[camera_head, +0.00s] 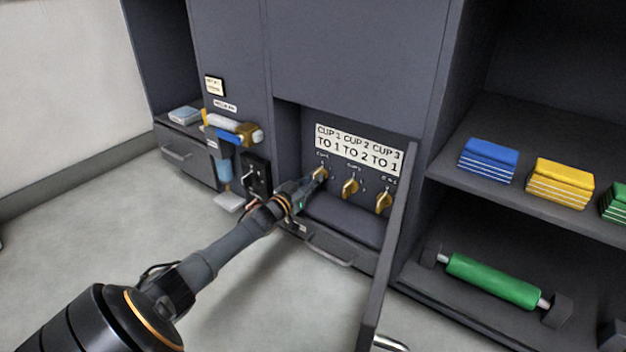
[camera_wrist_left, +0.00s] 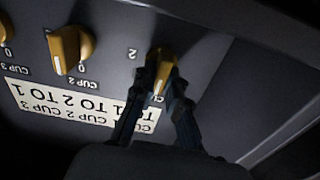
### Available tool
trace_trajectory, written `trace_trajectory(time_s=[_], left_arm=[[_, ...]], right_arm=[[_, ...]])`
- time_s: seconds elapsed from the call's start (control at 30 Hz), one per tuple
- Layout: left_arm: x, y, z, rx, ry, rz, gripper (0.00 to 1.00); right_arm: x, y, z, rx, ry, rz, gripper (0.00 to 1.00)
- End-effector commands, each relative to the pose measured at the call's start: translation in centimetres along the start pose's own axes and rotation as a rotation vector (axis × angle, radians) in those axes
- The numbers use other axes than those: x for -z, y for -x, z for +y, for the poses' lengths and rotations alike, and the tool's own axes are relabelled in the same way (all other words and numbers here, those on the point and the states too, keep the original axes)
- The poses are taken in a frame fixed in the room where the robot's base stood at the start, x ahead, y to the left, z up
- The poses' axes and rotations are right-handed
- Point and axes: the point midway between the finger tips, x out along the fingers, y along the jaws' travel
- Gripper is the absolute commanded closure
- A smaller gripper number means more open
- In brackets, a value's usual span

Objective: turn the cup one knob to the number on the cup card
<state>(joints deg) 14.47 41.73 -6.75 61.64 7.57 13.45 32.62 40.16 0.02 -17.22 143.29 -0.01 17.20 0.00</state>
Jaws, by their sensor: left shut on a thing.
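The yellow cup one knob (camera_head: 321,173) is the leftmost of three knobs in the open recess. My left gripper (camera_head: 312,181) is at it. In the left wrist view, which is upside down, its two dark fingers (camera_wrist_left: 166,88) are shut on the sides of the cup one knob (camera_wrist_left: 161,64). The knob's white mark shows at its lower end there. A "2" stands beside it; its other numbers are hidden by the fingers. The white cup card (camera_head: 359,148) above the knobs reads "CUP 1 TO 1, CUP 2 TO 2, CUP 3 TO 1". My right gripper is out of view.
The cup two knob (camera_head: 350,187) and cup three knob (camera_head: 384,201) are close to the right. An open door (camera_head: 393,240) stands right of the recess. A blue and yellow fixture (camera_head: 225,150) is at the left. A shelf with folded cloths (camera_head: 559,183) is at the right.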

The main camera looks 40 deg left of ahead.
Motion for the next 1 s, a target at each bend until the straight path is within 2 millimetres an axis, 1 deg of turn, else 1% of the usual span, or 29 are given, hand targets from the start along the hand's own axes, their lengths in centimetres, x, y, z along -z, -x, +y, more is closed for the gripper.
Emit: trace_trajectory(time_s=[0.17, 0.5, 0.8, 1.0], left_arm=[[0.2, 0.0, 0.1, 0.001, -0.088, -0.001, 1.00], [0.1, 0.0, 0.2, 0.000, -0.368, 0.000, 1.00], [0.0, 0.0, 0.3, 0.000, -0.592, 0.000, 1.00], [-0.1, 0.0, 0.3, 0.000, -0.688, 0.000, 1.00]], right_arm=[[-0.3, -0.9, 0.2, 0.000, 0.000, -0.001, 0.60], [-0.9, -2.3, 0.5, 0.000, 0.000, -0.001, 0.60], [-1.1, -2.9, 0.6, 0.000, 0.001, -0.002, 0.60], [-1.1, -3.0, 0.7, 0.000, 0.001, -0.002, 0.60]])
